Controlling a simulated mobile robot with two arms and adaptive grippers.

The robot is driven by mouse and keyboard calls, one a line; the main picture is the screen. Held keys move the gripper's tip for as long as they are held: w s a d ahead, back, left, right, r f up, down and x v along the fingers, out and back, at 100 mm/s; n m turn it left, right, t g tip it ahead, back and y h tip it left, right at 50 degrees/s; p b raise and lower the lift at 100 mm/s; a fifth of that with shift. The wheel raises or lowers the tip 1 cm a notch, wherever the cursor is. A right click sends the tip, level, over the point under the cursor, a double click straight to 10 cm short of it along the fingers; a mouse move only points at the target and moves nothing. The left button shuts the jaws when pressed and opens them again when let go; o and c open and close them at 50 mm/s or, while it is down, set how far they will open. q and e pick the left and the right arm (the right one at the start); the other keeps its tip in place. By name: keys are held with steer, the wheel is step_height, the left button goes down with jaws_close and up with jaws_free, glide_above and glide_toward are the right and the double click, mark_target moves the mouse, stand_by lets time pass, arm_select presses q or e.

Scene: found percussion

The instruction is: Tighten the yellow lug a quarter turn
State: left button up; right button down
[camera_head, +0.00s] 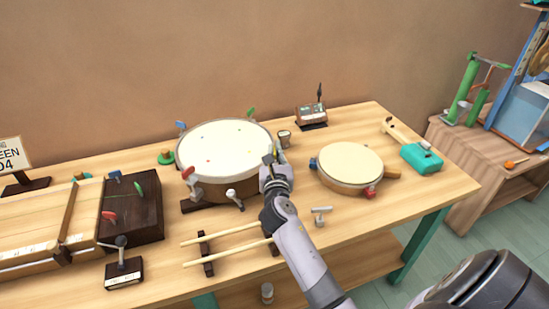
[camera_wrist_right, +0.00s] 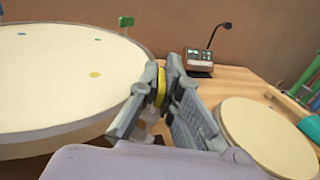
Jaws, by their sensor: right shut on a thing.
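The large drum (camera_head: 222,150) with a cream head stands in the middle of the table, with coloured lugs around its rim. The yellow lug (camera_wrist_right: 161,87) is at the drum's right edge, between the fingers of my right gripper (camera_wrist_right: 158,82) in the wrist view. My right gripper (camera_head: 272,160) is shut on it; the fingers hide most of the lug in the head view. Other lugs are blue (camera_head: 181,125), green (camera_head: 251,112), red (camera_head: 188,173) and white (camera_head: 231,194). My left gripper is not in view.
A small drum (camera_head: 349,163) stands close on the right of my right arm. A metering box (camera_head: 311,115) with a thin stalk is behind. Two sticks (camera_head: 222,234) lie on a rack in front.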

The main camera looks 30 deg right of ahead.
steer(key=m+g+h+b, duration=0.1)
steer(key=m+g+h, duration=0.1)
steer(key=h, duration=0.1)
steer(key=shift+f+m+g+h, duration=0.1)
steer(key=shift+m+g+h, duration=0.2)
steer(key=shift+m+g+h+b, duration=0.65)
steer(key=shift+m+g+h, duration=0.45)
steer(key=shift+m+g, duration=0.3)
steer(key=shift+g+h, duration=0.3)
steer(key=shift+g, duration=0.2)
steer(key=c, duration=1.8)
jaws_free()
step_height(320, 180, up, 10)
steer(key=shift+r, duration=0.1)
